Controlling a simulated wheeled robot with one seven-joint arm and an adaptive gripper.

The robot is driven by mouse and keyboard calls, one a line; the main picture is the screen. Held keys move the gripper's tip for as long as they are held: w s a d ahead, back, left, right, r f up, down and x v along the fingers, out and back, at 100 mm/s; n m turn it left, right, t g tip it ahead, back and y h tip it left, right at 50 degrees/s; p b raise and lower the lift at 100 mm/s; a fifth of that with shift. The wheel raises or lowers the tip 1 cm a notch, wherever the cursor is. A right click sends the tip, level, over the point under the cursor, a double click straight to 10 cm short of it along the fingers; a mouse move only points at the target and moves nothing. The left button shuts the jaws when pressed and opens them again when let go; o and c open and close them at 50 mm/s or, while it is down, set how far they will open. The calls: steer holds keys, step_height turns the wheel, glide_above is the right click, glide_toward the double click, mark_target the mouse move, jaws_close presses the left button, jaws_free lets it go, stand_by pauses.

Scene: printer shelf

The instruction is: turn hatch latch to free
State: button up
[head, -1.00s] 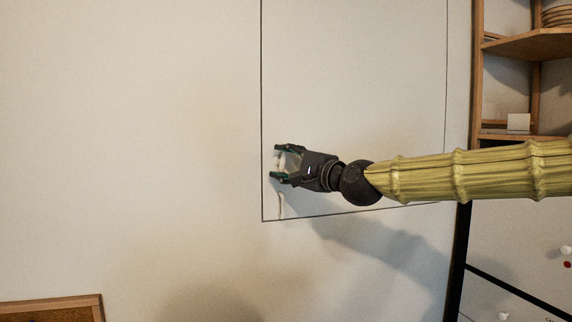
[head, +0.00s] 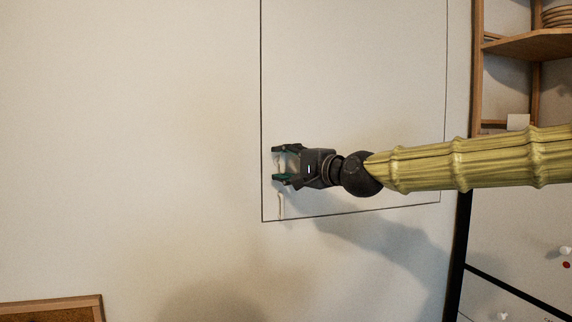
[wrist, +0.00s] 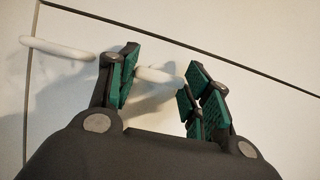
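The hatch latch is a thin white bar near the lower left corner of the pale hatch panel (head: 380,80), which has a dark outline. Its lower part (head: 281,206) shows below my gripper in the head view, roughly upright. My gripper (head: 277,164) is open at the latch, its dark fingers with green pads pointing left. In the wrist view the latch (wrist: 58,48) runs from the left behind one finger, and its rounded part shows in the gap between the fingers (wrist: 163,90). The pads are apart; I cannot tell whether either touches the latch.
Wooden shelves (head: 530,46) stand at the right, with pale drawers (head: 525,245) below. A wood-framed board (head: 50,311) is at the lower left. The wall left of the hatch is clear.

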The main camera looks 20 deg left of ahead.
steer(key=o, duration=0.3)
steer(key=v, duration=1.2)
stand_by(0.3)
